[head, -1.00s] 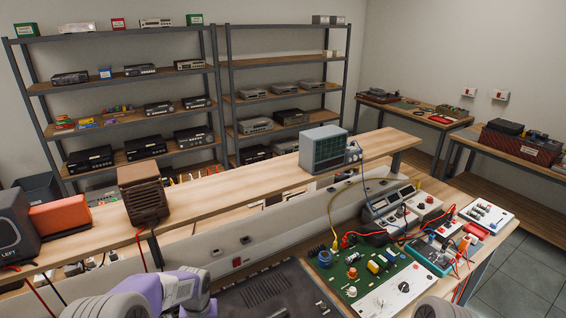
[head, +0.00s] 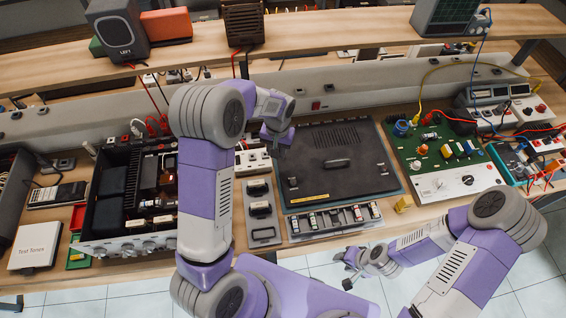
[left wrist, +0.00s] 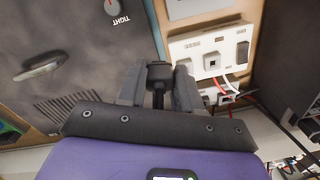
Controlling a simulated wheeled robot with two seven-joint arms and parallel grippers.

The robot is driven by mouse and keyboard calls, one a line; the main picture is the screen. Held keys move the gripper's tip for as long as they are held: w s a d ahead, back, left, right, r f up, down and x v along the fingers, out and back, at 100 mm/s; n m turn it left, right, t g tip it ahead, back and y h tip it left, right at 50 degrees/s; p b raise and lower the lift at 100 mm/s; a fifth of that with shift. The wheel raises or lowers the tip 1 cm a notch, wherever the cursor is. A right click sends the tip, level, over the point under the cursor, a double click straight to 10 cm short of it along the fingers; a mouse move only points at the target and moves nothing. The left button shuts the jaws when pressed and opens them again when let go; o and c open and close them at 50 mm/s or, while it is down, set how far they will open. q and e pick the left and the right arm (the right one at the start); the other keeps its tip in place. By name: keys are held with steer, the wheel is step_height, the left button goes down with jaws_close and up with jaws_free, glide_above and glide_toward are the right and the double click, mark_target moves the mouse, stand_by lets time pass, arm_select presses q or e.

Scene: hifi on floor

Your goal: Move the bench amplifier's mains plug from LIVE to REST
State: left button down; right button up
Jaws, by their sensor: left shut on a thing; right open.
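My left gripper (left wrist: 158,90) is shut on a black plug (left wrist: 158,71) in the left wrist view, with a dark lead running back between the fingers. The plug is beside a white socket block (left wrist: 205,47) and apart from its face. In the head view the left gripper (head: 277,148) is over the left edge of the dark panel, beside the white block (head: 252,160); the plug is too small to make out there. No LIVE or REST label can be read. An open black amplifier chassis (head: 110,198) stands left of my left arm. My right gripper (head: 352,272) is open and empty beyond the front edge.
A dark flat panel (head: 335,165) lies mid-bench, with a strip of small parts (head: 333,220) in front. A green circuit board (head: 440,155) with leads is at the right. A raised shelf (head: 350,30) runs behind. Red and white leads lie near the block.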

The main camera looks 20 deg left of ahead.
arm_select(q)
steer(key=w+a+r+n+p, duration=0.2)
steer(key=w+a+n+p, duration=0.15)
steer(key=w+a, duration=0.75)
steer(key=shift+m+g+h, duration=0.3)
steer(key=shift+m, duration=0.15)
steer(key=shift+s+a+f+b, duration=0.25)
steer(key=shift+s+f+b, duration=0.15)
steer(key=shift+f, duration=0.4)
steer(key=shift+s+a+f+b, duration=0.3)
steer(key=shift+f+b, duration=0.25)
steer(key=shift+f, duration=0.3)
steer(key=shift+s+a+f+b, duration=0.3)
steer(key=shift+f+b, duration=0.15)
steer(key=shift+f, duration=0.35)
steer(key=shift+d+f+b, duration=0.1)
steer(key=shift+f+b, duration=0.55)
steer(key=shift+f, duration=0.3)
steer(key=c, duration=0.7)
jaws_free()
step_height(320, 180, up, 13)
steer(key=p, duration=0.4)
steer(key=shift+w+f+p, duration=0.2)
steer(key=shift+w+p, duration=0.05)
steer(key=shift+p, duration=0.05)
